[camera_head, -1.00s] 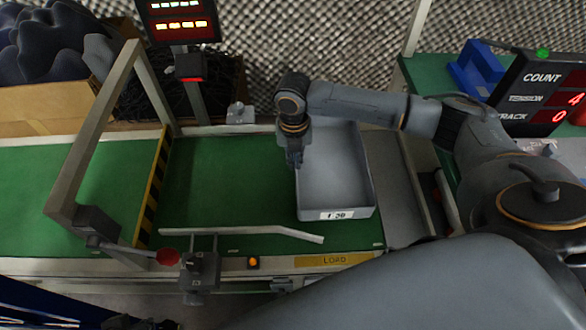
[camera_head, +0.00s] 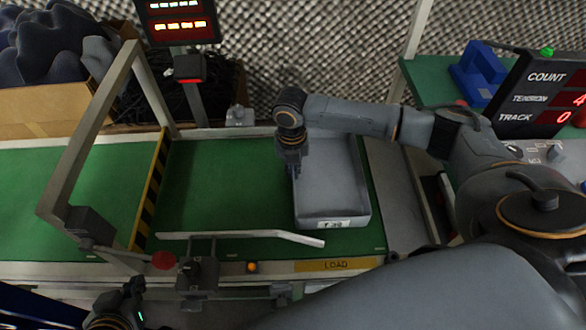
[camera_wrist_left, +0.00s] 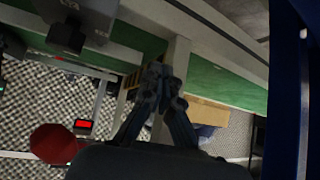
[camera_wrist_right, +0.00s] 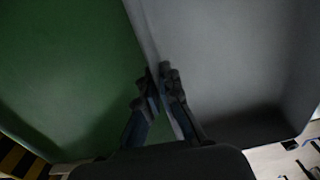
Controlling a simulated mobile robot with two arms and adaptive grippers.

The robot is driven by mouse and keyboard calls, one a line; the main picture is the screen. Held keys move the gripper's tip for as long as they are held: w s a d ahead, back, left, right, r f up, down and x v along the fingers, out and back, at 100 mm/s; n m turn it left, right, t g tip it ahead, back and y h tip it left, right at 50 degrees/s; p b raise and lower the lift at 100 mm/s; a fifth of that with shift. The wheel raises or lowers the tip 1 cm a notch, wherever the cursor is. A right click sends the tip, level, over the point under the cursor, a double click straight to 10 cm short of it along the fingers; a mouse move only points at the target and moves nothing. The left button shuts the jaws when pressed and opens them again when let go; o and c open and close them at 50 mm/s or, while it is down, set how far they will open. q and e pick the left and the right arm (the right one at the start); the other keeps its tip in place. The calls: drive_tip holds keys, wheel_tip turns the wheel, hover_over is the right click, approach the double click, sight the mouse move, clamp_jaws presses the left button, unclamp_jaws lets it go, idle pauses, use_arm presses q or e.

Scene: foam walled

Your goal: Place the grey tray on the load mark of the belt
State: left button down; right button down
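The grey tray (camera_head: 335,190) is upright at the right end of the green belt (camera_head: 215,190), with a small white label on its front wall. The yellow LOAD mark (camera_head: 336,265) is on the belt's front rail, just in front of the tray. My right gripper (camera_head: 291,168) is at the tray's left wall. In the right wrist view its fingers (camera_wrist_right: 162,88) are closed about that wall, which also shows there (camera_wrist_right: 143,35). My left gripper (camera_head: 133,286) is low at the left, in front of the belt frame. Its fingertips (camera_wrist_left: 164,88) are together and empty.
A metal guide rail (camera_head: 245,236) runs along the belt's front edge, left of the tray. A gate frame (camera_head: 90,140) and a striped bar (camera_head: 152,190) cross the belt at left. A red knob (camera_head: 164,260) sticks out in front. The belt middle is clear.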

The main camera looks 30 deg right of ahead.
drive_tip(key=c, duration=1.5)
unclamp_jaws()
